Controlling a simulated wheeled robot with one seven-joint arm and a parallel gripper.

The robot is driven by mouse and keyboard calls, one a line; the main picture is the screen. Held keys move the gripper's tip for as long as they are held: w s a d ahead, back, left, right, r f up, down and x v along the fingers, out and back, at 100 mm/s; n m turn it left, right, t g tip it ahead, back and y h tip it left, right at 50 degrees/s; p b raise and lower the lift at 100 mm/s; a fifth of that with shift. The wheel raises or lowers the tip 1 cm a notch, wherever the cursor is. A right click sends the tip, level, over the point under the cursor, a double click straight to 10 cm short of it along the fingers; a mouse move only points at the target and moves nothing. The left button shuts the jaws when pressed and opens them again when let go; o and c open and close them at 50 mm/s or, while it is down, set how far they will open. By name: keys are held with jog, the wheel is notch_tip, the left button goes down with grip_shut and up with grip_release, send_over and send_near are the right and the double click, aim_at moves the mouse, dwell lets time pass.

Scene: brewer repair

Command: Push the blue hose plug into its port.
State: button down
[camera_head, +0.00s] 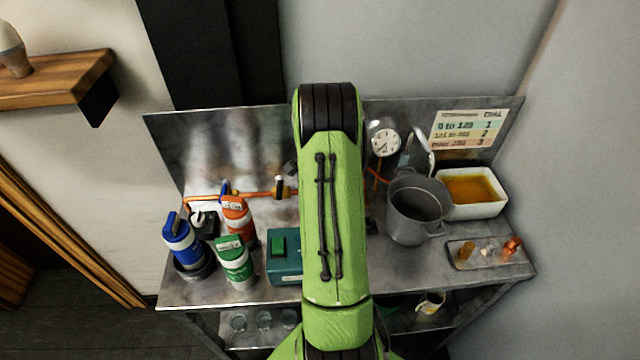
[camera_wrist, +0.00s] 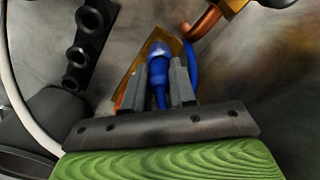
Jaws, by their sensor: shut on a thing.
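The blue hose plug (camera_wrist: 158,52) shows in the wrist view between the two grey fingers of my gripper (camera_wrist: 168,80). My gripper is shut on it. A blue hose (camera_wrist: 192,65) shows beside the right finger. The plug's front points at a brass-coloured plate (camera_wrist: 128,70) behind it; whether it touches or enters a port there is hidden. A black strip with several round sockets (camera_wrist: 83,52) stands at the upper left, apart from the plug. In the head view my arm hides the gripper and the plug.
A copper pipe (camera_wrist: 205,22) is close right of the plug. On the metal bench (camera_head: 190,290) stand blue (camera_head: 182,245), orange (camera_head: 240,218) and green (camera_head: 235,262) containers, a teal box (camera_head: 285,268), a grey pot (camera_head: 415,212), a white basin (camera_head: 497,208) and a small parts tray (camera_head: 462,264).

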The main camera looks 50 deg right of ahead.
jog(key=shift+f, duration=0.2)
jog(key=shift+c, duration=1.4)
grip_release()
jog(key=shift+r, duration=0.15)
jog(key=shift+r+p, duration=2.65)
jog(key=shift+r, duration=0.85)
jog(key=shift+f, duration=0.1)
